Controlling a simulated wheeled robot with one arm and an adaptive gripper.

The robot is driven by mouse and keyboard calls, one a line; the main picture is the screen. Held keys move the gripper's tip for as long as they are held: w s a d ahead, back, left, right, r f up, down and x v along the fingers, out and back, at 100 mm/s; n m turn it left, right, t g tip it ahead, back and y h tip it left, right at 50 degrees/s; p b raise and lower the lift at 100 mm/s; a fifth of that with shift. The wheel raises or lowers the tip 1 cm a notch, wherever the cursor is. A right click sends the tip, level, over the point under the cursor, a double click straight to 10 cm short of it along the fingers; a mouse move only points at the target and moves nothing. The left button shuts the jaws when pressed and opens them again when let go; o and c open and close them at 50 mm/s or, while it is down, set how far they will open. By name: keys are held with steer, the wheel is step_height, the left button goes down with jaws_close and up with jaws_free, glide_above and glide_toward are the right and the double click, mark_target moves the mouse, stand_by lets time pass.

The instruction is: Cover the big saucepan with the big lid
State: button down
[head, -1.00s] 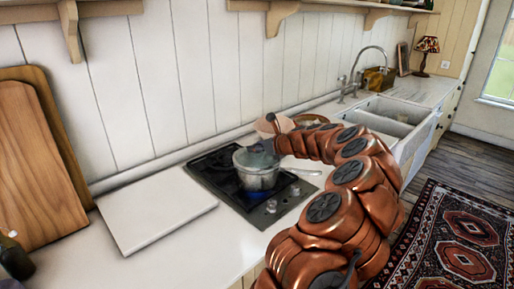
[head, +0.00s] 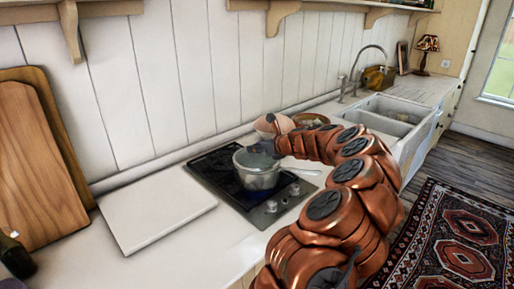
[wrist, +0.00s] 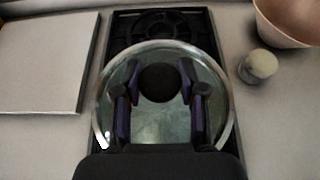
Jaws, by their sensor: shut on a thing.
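The big saucepan (head: 259,180), silver with a long handle to the right, stands on the front part of the black hob. The big lid (wrist: 219,112), clear glass with a metal rim and a round black knob (wrist: 158,83), fills the middle of the wrist view and hides the pan there. My gripper (wrist: 159,78) is shut on the lid's knob, with fingers on both sides of it. In the head view my gripper (head: 267,146) is low over the pan's mouth, with the lid at or very near the rim. I cannot tell whether the lid touches all round.
The hob (head: 226,178) has knobs at its front right. A white board (head: 157,214) lies left of it. A pinkish bowl (wrist: 291,22) and a small jar (wrist: 258,66) stand to the right. Wooden boards (head: 38,160) lean on the wall; a double sink (head: 390,112) lies beyond.

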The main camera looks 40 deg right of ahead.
mark_target(265, 157)
steer(key=shift+f, duration=0.35)
steer(key=c, duration=0.9)
jaws_free()
steer(key=shift+c, duration=0.2)
steer(key=shift+p+v, duration=1.05)
steer(key=shift+v, duration=1.1)
steer(key=p+v, duration=0.3)
steer(key=v, duration=0.3)
steer(key=shift+s, duration=0.35)
steer(key=shift+a+r, duration=0.1)
steer(key=shift+r, duration=0.05)
